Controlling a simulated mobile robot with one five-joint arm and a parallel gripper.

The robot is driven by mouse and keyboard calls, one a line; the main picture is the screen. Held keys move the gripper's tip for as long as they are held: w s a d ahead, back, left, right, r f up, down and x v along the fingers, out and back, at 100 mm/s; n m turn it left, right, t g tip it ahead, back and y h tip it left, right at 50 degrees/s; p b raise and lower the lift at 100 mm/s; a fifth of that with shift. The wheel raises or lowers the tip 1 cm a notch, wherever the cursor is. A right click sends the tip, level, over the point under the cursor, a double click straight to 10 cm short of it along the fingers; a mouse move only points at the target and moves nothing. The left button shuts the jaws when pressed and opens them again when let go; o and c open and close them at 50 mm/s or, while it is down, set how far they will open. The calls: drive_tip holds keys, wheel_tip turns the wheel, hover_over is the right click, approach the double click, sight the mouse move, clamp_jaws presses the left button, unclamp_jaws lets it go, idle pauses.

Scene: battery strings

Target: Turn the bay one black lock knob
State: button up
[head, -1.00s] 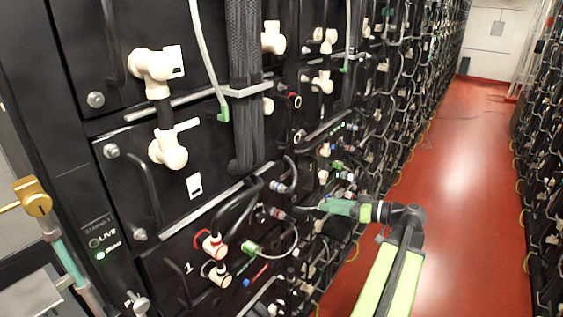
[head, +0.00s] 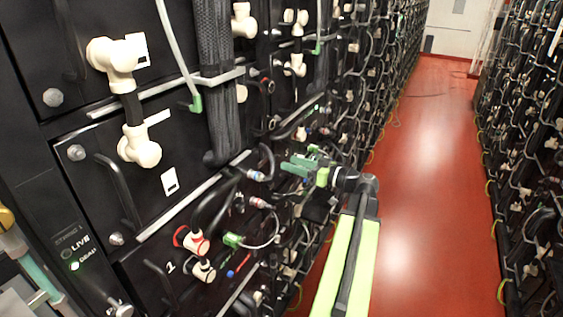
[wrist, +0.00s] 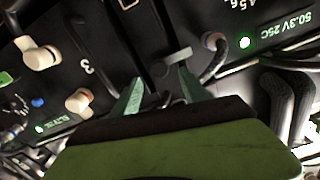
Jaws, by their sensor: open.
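Bay one, marked 1, is at the lower left of the head view. It has a white elbow fitting with a red ring (head: 195,242) and, just below it, a white elbow fitting with a black collar (head: 204,270), which may be the black lock knob. My gripper (head: 298,165) is open and empty, up and to the right of these fittings, apart from them. In the wrist view my open fingers (wrist: 158,92) face a panel marked 3, with a grey handle-like part (wrist: 173,56) beyond the fingertips. I see no bay one mark in the wrist view.
A thick braided cable bundle (head: 214,90) hangs down the rack front. Cables crowd the rack near my gripper. The red aisle floor (head: 425,190) is clear on the right, with another rack beyond.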

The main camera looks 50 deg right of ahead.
sight(279, 159)
drive_tip(key=x, duration=0.4)
drive_tip(key=shift+w, duration=0.1)
